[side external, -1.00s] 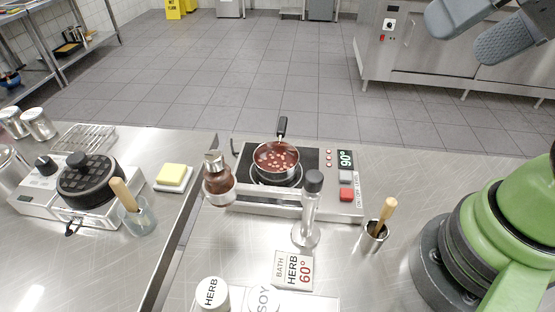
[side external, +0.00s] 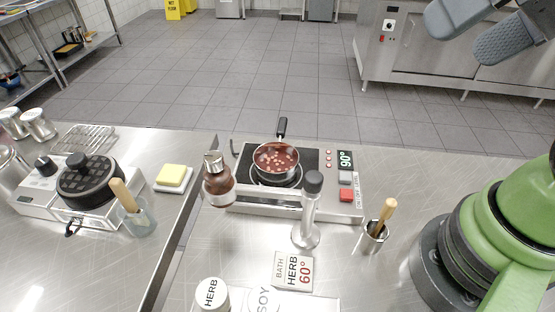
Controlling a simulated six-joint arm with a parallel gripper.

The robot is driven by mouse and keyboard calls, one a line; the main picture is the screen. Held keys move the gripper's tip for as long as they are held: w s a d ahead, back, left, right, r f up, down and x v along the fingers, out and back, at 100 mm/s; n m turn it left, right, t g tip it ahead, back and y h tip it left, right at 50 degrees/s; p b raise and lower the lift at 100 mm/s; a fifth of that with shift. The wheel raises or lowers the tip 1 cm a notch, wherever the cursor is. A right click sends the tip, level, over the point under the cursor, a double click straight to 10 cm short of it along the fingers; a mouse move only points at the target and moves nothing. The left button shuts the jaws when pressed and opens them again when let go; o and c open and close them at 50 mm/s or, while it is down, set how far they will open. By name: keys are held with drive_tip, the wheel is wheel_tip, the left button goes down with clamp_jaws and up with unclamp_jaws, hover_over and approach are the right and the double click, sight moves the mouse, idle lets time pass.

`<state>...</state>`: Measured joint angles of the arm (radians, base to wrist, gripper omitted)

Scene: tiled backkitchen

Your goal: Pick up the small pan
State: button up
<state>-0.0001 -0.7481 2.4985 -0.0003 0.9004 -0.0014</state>
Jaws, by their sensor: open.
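The small pan (side external: 276,172) stands upright on the dark hob (side external: 312,160), near the back of the counter. It is steel and holds a dark red liquid with several pale pieces floating in it. Its black handle (side external: 282,127) points away from the camera and slightly upward. My gripper (side external: 482,30) shows at the top right corner as two grey fingers, apart with nothing between them. It is well to the right of the pan, not touching it.
A steel cup with a wooden-handled tool (side external: 375,238) is to the right. A waffle iron (side external: 88,183) and butter dish (side external: 173,177) are left, beyond a counter gap.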

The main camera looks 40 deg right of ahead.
drive_tip(key=w+n+g, duration=0.3)
drive_tip(key=w+n, duration=0.1)
drive_tip(key=w, duration=0.5)
drive_tip(key=n+g+h, duration=0.2)
drive_tip(key=n+g, duration=0.2)
drive_tip(key=n, duration=0.5)
hover_over(281, 127)
drive_tip(key=f, duration=2)
drive_tip(key=shift+s+f, duration=0.2)
drive_tip(key=shift+f, duration=0.05)
drive_tip(key=shift+w+f, duration=0.2)
drive_tip(key=shift+f, duration=2.6)
drive_tip(key=shift+c, duration=0.5)
drive_tip(key=c, duration=0.7)
drive_tip(key=shift+o, duration=0.2)
